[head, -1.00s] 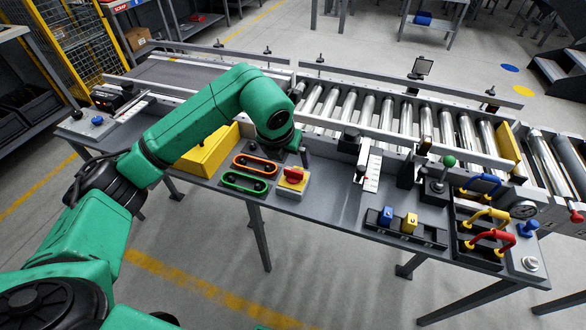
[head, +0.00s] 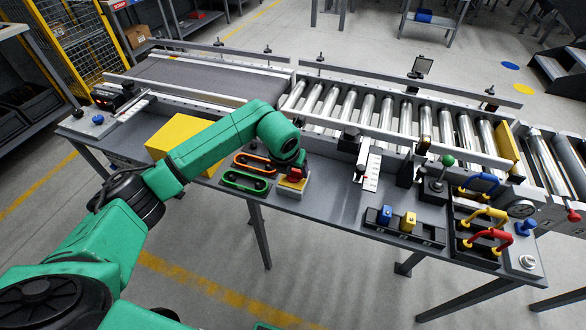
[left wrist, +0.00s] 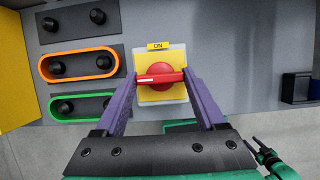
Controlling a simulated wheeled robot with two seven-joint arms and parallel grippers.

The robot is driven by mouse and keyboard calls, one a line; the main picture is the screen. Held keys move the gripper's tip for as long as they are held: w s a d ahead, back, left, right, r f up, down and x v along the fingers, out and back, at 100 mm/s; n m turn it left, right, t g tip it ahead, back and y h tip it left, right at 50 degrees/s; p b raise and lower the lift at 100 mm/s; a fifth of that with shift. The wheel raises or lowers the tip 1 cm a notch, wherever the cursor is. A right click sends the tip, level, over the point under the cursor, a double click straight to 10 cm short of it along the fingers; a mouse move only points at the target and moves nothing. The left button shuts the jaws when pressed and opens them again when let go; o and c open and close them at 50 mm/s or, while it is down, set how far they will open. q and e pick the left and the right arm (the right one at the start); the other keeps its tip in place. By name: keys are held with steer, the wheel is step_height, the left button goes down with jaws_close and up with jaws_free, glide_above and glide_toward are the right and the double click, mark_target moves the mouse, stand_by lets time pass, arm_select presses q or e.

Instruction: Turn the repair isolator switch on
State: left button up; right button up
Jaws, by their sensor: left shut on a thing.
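The isolator switch (head: 293,183) is a red knob on a yellow plate at the front of the grey bench. An "ON" label (left wrist: 158,45) sits on the plate above the knob. My left gripper (left wrist: 160,80) has its purple fingers on either side of the knob, shut on the bar's ends. In the head view my left wrist partly hides the knob.
Orange (head: 255,163) and green (head: 245,181) oval rings around black pegs lie just left of the switch. A yellow box (head: 172,134) stands behind my arm. A lever with a green ball (head: 447,161) and coloured handles stand at the right. Bare bench lies right of the switch.

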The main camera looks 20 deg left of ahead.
arm_select(q)
steer(key=shift+a+f+m+h+b, duration=0.1)
steer(key=shift+m+h+b, duration=0.15)
steer(key=shift+m+b, duration=0.45)
steer(key=shift+a+f+m+h+b, duration=0.1)
steer(key=shift+m+h+b, duration=0.15)
steer(key=shift+m+b, duration=0.4)
steer(key=m+b, duration=0.2)
steer(key=shift+w+m+g+h, duration=0.1)
steer(key=shift+m+g+h, duration=0.2)
steer(key=shift+m+h, duration=0.1)
steer(key=shift+m+g+h+b, duration=0.3)
steer(key=shift+m+h+b, duration=0.3)
steer(key=shift+m, duration=0.65)
steer(key=m+b, duration=0.1)
steer(key=m, duration=0.1)
steer(key=m+g+b, duration=0.1)
steer(key=m, duration=0.1)
steer(key=shift+w+r+m+g+h, duration=0.1)
steer(key=shift+r+m+g+h, duration=0.05)
steer(key=shift+m+g+h, duration=0.2)
steer(key=m+g, duration=0.1)
steer(key=m, duration=0.1)
steer(key=m+g+b, duration=0.1)
steer(key=m, duration=0.2)
steer(key=shift+w+a+r+h, duration=0.1)
steer(key=shift+w+h, duration=0.05)
steer(key=shift+h, duration=0.1)
steer(key=shift+m, duration=0.25)
steer(key=o, duration=1.3)
